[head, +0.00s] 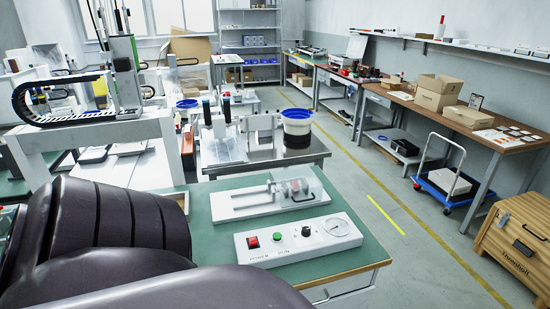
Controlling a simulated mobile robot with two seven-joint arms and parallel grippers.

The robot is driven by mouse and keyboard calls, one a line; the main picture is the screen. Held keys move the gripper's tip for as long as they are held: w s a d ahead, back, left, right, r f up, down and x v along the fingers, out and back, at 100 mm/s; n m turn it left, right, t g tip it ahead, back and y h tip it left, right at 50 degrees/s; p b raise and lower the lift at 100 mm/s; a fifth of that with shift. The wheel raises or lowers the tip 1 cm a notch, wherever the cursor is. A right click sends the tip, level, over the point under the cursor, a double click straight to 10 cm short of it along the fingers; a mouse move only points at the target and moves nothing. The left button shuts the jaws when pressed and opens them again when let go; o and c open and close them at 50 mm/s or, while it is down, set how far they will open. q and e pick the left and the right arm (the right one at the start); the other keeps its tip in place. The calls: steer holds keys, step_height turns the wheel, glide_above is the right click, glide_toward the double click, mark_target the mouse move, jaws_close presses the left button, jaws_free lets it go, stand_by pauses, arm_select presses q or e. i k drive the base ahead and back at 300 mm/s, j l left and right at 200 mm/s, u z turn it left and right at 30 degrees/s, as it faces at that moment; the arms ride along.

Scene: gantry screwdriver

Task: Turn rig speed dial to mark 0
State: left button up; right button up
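The rig's control panel (270,246) is a long white box on the green tabletop, near its front right. It carries a red button (253,242), a green button (278,237), a black knob (306,231) that looks like the dial, and a round pale gauge face (341,227). The marks and the knob's pointer are too small to read. Dark links of my own arms fill the lower left and bottom of the head view. Neither gripper shows in this view.
A white fixture with a clear cover (290,190) stands just behind the panel on the green table (217,243). A gantry (123,70) rises at the left. A blue-rimmed bowl feeder (297,120) stands behind. Open floor (390,200) lies to the right.

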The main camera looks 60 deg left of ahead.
mark_target(306, 233)
steer(key=k+l+u, duration=0.1)
steer(key=u, duration=1.6)
steer(key=k+j, duration=0.05)
steer(key=j, duration=0.05)
